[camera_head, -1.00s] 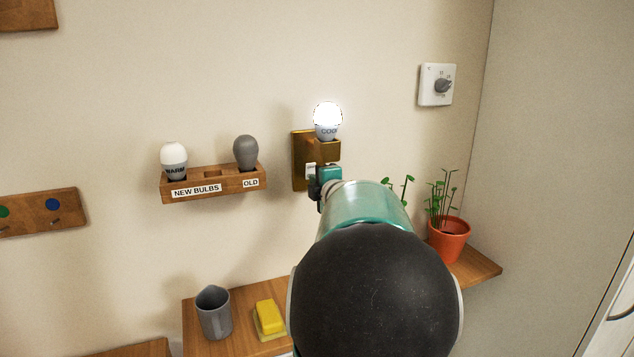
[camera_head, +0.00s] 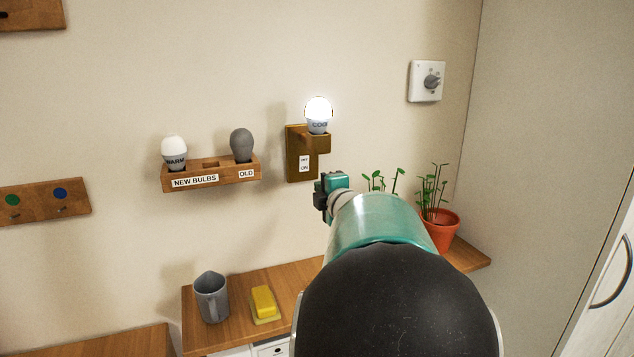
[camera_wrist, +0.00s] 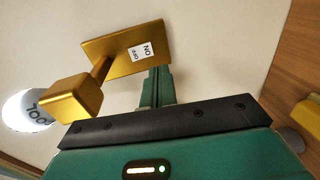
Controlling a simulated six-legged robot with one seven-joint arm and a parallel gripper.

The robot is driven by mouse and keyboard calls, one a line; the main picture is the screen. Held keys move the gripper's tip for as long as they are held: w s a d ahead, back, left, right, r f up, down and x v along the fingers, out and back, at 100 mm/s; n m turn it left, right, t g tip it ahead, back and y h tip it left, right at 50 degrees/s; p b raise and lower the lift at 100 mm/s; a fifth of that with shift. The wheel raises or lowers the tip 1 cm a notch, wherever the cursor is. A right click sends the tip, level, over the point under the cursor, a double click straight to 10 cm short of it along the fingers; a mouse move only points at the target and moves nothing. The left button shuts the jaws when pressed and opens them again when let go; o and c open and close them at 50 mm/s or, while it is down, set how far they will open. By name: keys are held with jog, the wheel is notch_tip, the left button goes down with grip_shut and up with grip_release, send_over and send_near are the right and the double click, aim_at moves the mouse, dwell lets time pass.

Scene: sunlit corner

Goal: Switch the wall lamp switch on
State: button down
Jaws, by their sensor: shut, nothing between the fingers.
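The brass wall lamp (camera_head: 293,148) is mounted on the wall, with a lit bulb (camera_head: 318,115) marked COOL on its arm. Its small white switch (camera_head: 304,164) shows on the lower part of the plate. In the wrist view the switch (camera_wrist: 140,52) bears the words ON and OFF, and the brass plate (camera_wrist: 118,44) looks tilted. Which way the switch is pressed is too small to tell. My gripper (camera_head: 326,190) is shut and empty, a little below and right of the switch. In the wrist view its closed fingers (camera_wrist: 157,86) are just beside the plate, apparently apart from the switch.
A bulb rack (camera_head: 212,174) hangs left of the lamp. Below are a wooden shelf (camera_head: 240,299), a grey jug (camera_head: 211,298) and a yellow block (camera_head: 264,303). A potted plant (camera_head: 440,230) stands at right, with a white wall dial (camera_head: 426,81) above.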

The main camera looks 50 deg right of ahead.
jog(key=s, duration=0.1)
jog(key=s+a, duration=0.1)
jog(key=s, duration=0.1)
jog(key=s+a, duration=0.1)
jog(key=shift+s+a+f, duration=0.15)
jog(key=shift+a+f, duration=0.1)
jog(key=shift+f, duration=0.1)
jog(key=w+a+m+g, duration=0.2)
jog(key=w+a+m, duration=0.3)
jog(key=a, duration=0.6)
jog(key=s+a+f+m+g+y, duration=0.2)
jog(key=s+a+f+y, duration=0.1)
jog(key=a, duration=0.7)
jog(key=s+a+f+m+g+y, duration=0.2)
jog(key=s+a+f, duration=0.2)
jog(key=a, duration=0.7)
jog(key=s+a+f+m+g+y, duration=0.2)
jog(key=s+a+f+y, duration=0.1)
jog(key=a, duration=0.8)
jog(key=shift+s+f+m+g+y, duration=0.35)
jog(key=shift+s+f, duration=0.45)
jog(key=shift+s, duration=0.4)
jog(key=shift+d, duration=0.1)
